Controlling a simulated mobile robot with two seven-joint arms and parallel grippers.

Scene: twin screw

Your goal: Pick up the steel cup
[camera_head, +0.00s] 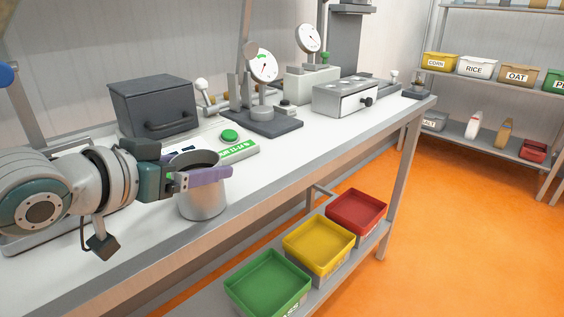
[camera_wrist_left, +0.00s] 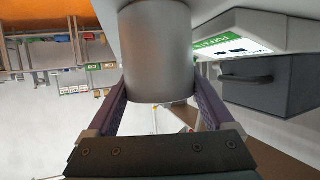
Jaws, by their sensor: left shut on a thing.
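The steel cup (camera_head: 203,199) is a grey metal cylinder, open at the top, upright at the front part of the workbench in the head view. My left gripper (camera_head: 205,176) comes in from the left, with its purple fingers around the cup's upper part. In the left wrist view the cup (camera_wrist_left: 157,55) stands between the two purple fingers (camera_wrist_left: 160,108), which close on its sides. I cannot tell whether the cup's base touches the bench. My right gripper is not in view.
A dark box with a handle (camera_head: 154,106) and a panel with a green button (camera_head: 229,136) stand behind the cup. Dial gauges (camera_head: 263,68) stand farther along the bench (camera_head: 330,141). Green (camera_head: 267,284), yellow (camera_head: 318,246) and red (camera_head: 356,211) bins sit on the lower shelf.

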